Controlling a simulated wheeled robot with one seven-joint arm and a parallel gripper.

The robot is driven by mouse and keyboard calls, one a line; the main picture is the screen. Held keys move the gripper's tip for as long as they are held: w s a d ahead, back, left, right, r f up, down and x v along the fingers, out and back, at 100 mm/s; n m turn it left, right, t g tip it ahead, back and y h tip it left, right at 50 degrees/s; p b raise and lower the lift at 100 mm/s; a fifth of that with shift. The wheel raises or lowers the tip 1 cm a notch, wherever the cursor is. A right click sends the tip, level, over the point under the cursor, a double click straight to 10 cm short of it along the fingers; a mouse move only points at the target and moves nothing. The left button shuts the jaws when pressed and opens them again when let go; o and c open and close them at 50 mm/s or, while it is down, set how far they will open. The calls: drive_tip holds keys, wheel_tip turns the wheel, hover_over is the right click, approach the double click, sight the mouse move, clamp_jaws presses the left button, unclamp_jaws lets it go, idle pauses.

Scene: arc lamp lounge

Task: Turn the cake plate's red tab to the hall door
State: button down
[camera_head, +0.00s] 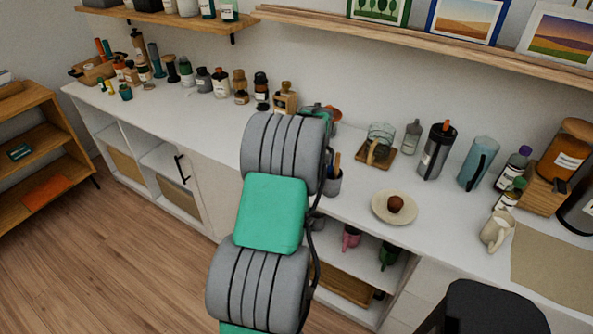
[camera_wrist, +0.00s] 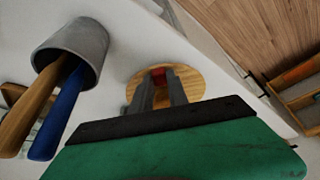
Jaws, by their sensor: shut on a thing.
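In the wrist view, a round wooden plate (camera_wrist: 199,82) lies on the white counter near its edge; I take it as the cake plate. Its red tab (camera_wrist: 158,73) shows at the tips of my gripper (camera_wrist: 164,86), whose grey fingers are shut on it. The fingers cover part of the plate, and I see no cake on the part that shows. In the head view my own arm hides the gripper and this plate. No hall door can be made out in either view.
A grey cup (camera_wrist: 81,42) with wooden and blue handles stands close to the gripper. A cream plate (camera_head: 378,209) with a small brown cake (camera_head: 395,204) sits on the counter (camera_head: 350,215). Bottles and jars line the back. A dark rounded object (camera_head: 495,306) is at lower right.

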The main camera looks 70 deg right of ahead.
drive_tip(key=shift+s+d+n, duration=0.15)
drive_tip(key=shift+s+n, duration=0.05)
drive_tip(key=shift+n, duration=0.2)
idle(0.3)
drive_tip(key=c, duration=1.3)
unclamp_jaws()
drive_tip(key=shift+r, duration=0.1)
drive_tip(key=b+v, duration=0.1)
drive_tip(key=v, duration=0.6)
drive_tip(key=shift+s+r, duration=0.15)
drive_tip(key=shift+r, duration=0.2)
